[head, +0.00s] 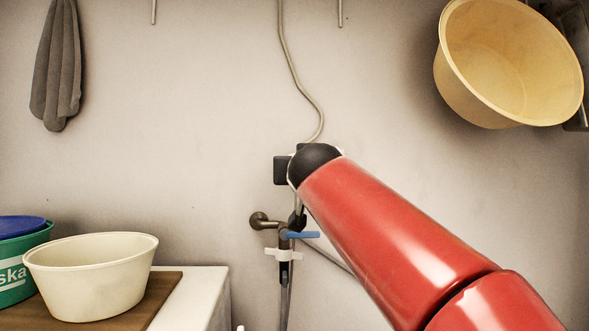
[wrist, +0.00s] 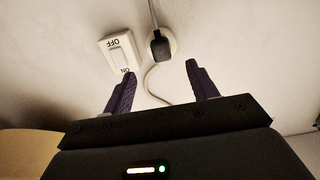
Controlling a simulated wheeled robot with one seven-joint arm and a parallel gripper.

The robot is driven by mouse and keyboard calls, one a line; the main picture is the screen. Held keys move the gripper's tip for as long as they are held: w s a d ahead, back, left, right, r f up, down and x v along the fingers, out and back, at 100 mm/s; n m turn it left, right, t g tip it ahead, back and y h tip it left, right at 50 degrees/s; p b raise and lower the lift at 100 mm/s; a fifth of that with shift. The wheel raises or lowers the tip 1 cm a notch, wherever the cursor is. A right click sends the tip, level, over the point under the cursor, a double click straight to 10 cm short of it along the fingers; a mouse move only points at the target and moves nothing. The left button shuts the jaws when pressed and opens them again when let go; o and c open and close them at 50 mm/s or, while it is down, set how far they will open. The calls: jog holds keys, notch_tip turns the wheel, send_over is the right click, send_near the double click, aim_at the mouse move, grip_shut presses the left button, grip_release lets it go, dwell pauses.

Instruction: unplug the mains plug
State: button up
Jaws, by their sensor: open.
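The mains plug (wrist: 160,47) is a small black block in the wrist view. It sits in a round pale socket (wrist: 171,40) on the wall, with a cord at it. My gripper (wrist: 160,73) is open and empty, its two dark fingers pointing towards the wall. The plug appears beyond the fingertips, between their lines, nearer the left finger; I see no contact. In the head view my red arm hides the plug, the socket and the fingers.
A white ON/OFF switch (wrist: 119,51) is left of the socket, close to the left fingertip. In the head view a cable (head: 297,73) runs down the wall, and a tap with a blue lever (head: 302,235) is below my arm's end. A yellow basin (head: 510,65) hangs at right.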

jog(key=shift+r, duration=0.15)
jog(key=shift+w, duration=0.15)
jog(key=w+p, duration=0.3)
jog(key=w, duration=0.5)
jog(key=shift+w+p, duration=0.4)
dwell(1.3)
grip_shut()
jog(key=shift+s+b, duration=0.1)
jog(key=shift+b, duration=0.25)
